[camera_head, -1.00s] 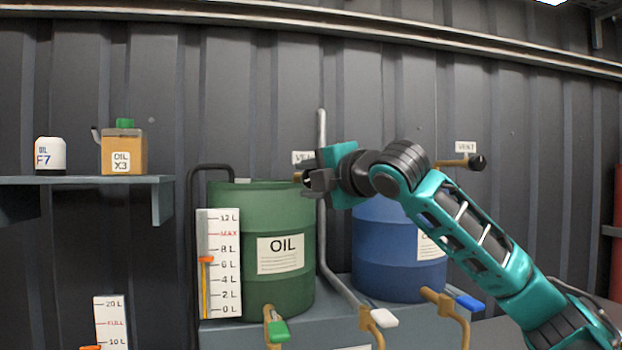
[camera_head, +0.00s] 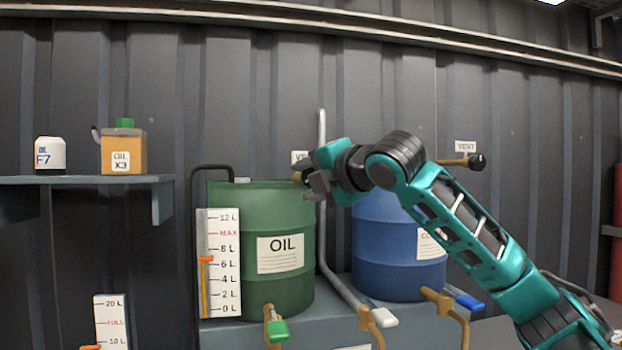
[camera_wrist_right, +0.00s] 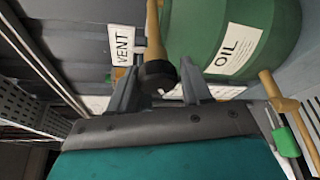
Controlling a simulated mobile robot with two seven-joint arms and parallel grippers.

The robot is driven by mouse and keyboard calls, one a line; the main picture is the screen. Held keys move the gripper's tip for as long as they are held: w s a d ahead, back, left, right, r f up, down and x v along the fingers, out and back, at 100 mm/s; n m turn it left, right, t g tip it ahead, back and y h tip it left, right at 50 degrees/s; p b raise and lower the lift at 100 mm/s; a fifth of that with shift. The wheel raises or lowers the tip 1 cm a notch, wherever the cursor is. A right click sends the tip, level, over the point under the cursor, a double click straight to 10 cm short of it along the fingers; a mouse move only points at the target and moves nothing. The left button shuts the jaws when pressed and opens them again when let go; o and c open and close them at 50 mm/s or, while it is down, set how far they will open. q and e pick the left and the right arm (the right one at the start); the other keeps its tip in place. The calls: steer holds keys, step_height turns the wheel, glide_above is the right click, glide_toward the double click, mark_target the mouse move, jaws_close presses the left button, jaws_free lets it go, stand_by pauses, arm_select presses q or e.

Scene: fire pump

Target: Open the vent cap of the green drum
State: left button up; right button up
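The green drum (camera_head: 293,215) with an OIL label stands on a grey bench; it also shows in the right wrist view (camera_wrist_right: 275,25). Its vent cap (camera_wrist_right: 158,75) is a round black knob on the end of a brass pipe (camera_wrist_right: 154,35), beside a VENT sign (camera_wrist_right: 122,45). My right gripper (camera_head: 312,186) is at the drum's upper right in the head view, hiding the cap there. In the wrist view the right gripper (camera_wrist_right: 160,88) is open, with the cap between its two fingers and gaps at the sides. My left gripper is not in view.
A blue drum (camera_head: 385,265) stands to the right, behind my right arm, with its own black vent cap (camera_head: 478,162). A grey upright pipe (camera_head: 322,240) runs between the drums. Brass taps (camera_head: 271,322) stick out in front. A shelf (camera_head: 90,180) holds oil containers at left.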

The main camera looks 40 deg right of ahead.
steer(key=shift+o, duration=1.2)
steer(key=shift+r, duration=0.1)
steer(key=shift+s, duration=0.1)
steer(key=s+a+r+b, duration=0.1)
steer(key=s+b, duration=0.1)
steer(key=s, duration=1)
steer(key=shift+s+a+r+b, duration=0.25)
steer(key=shift+a+r+b, duration=0.1)
steer(key=shift+r+b, duration=0.05)
